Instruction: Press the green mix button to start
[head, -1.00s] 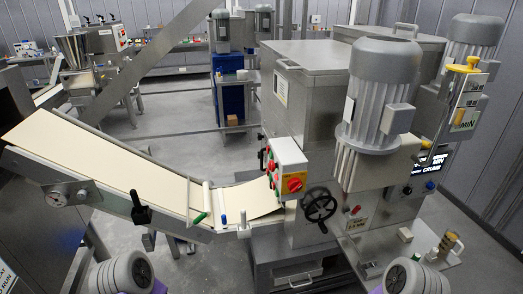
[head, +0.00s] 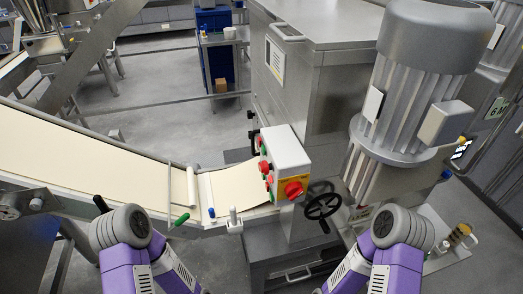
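A control box (head: 287,150), white with a grey front, is mounted on the mixer body beside the dough belt. Small red and green buttons sit on its left face, among them a green button (head: 264,151) near the top. Their labels cannot be read, so I cannot tell which is the mix button. A large red rotary switch (head: 293,189) on a yellow plate is on the box's front. My two purple and grey arms show at the bottom left and bottom right, both apart from the box. Both grippers are out of view.
A pale dough sheet (head: 85,165) runs down the conveyor left of the box. A black handwheel (head: 322,206) is just below the box. A large grey motor (head: 412,85) stands to the right. Green-handled (head: 182,219) and blue-topped (head: 211,212) parts stick up at the belt's edge.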

